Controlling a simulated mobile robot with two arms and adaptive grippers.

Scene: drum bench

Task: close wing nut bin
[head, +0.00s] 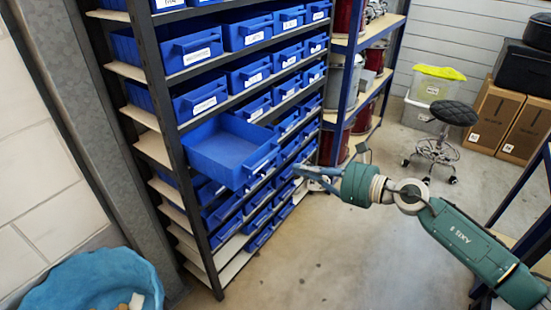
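One blue bin (222,148) is pulled far out of the dark-framed rack, with its empty-looking inside showing. Its front carries a white label too small to read, so I cannot confirm that it is the wing nut bin. My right gripper (304,172) is to the right of this bin's front, at about the height of its label. A gap seems to show between them, but I cannot tell the depth. The fingers are small and seen from the side, so their opening is unclear. I see nothing held. My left gripper is out of view.
The rack holds several rows of other blue bins (200,98), mostly pushed in. Shelves with red drums (346,16) stand behind. A stool (443,130), boxes (490,115) and a blue tub (95,275) stand around. The concrete floor (330,255) in front is clear.

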